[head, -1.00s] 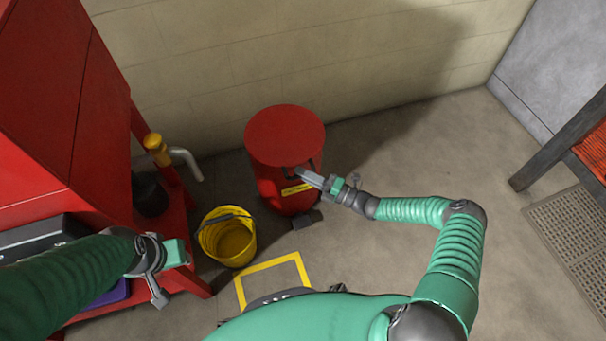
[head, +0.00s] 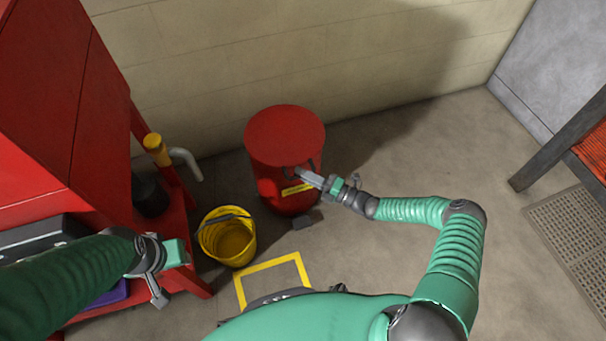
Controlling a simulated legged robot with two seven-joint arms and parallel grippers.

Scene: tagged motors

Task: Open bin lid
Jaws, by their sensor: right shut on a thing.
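A round red bin (head: 276,190) with a yellow label stands on the floor by the wall. Its flat red lid (head: 284,136) lies on top and looks closed. A dark handle (head: 291,172) sits at the front, just below the lid's rim. My right gripper (head: 303,174) reaches in from the right and is shut on this handle; its fingertips partly hide it.
A yellow bucket (head: 228,238) stands left of the bin. A red machine (head: 60,120) fills the left side. A yellow floor marking (head: 272,265) lies in front of the bin. A grey-legged bench (head: 560,145) is at the right. The floor right of the bin is clear.

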